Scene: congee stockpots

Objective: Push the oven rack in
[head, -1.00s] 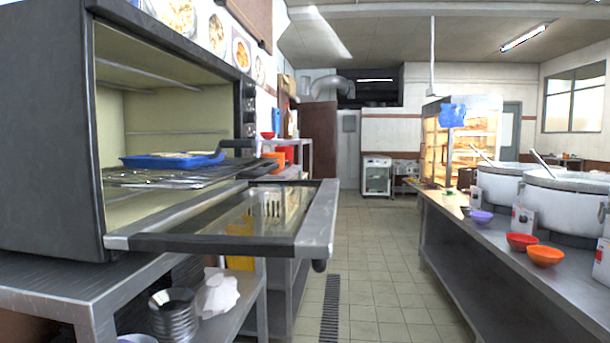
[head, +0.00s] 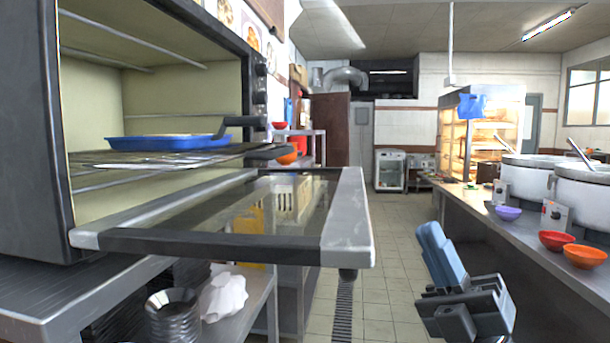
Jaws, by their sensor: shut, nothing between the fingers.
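The oven (head: 30,130) stands at the left with its glass door (head: 290,200) folded down flat. The wire oven rack (head: 245,152) sticks partly out of the oven above the open door. A shallow blue tray (head: 160,143) sits on the rack, with a dark handle-like piece at its right end. My gripper (head: 455,305), dark grey and blue, shows at the lower right, over the aisle floor. It is well right of the door and rack, touching neither. Its fingers are shut and empty, though their tips are hard to make out.
The steel table (head: 40,305) under the oven holds stacked bowls and a white crumpled item on its shelf. At the right a counter (head: 470,215) carries large pots (head: 585,185) and red, orange and purple bowls. The tiled aisle between is clear.

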